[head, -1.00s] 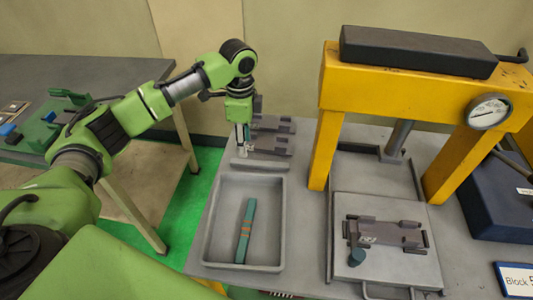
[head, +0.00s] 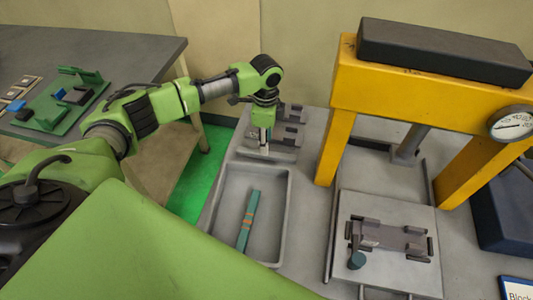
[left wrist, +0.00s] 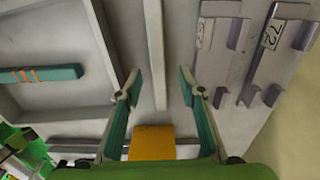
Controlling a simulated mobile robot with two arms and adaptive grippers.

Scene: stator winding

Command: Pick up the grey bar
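A narrow grey bar (head: 284,156) lies on the grey table, between the tray and two dark grey fixtures. In the left wrist view the bar (left wrist: 153,40) runs up and down the picture, between the lines of the two fingers. My left gripper (head: 264,149) is above the bar, pointing down. Its teal-lined fingers (left wrist: 159,85) are spread, with nothing held between them. The gripper hides part of the bar in the head view. I cannot tell the exact height between fingertips and bar. My right gripper is not in view.
A grey tray (head: 285,220) holds a teal bar with orange bands (head: 248,220). Dark grey fixtures (head: 291,113) stand behind the grey bar. A yellow press (head: 334,148) stands to the right, beside a plate with a dark fixture (head: 390,236). Another table (head: 140,55) is at left.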

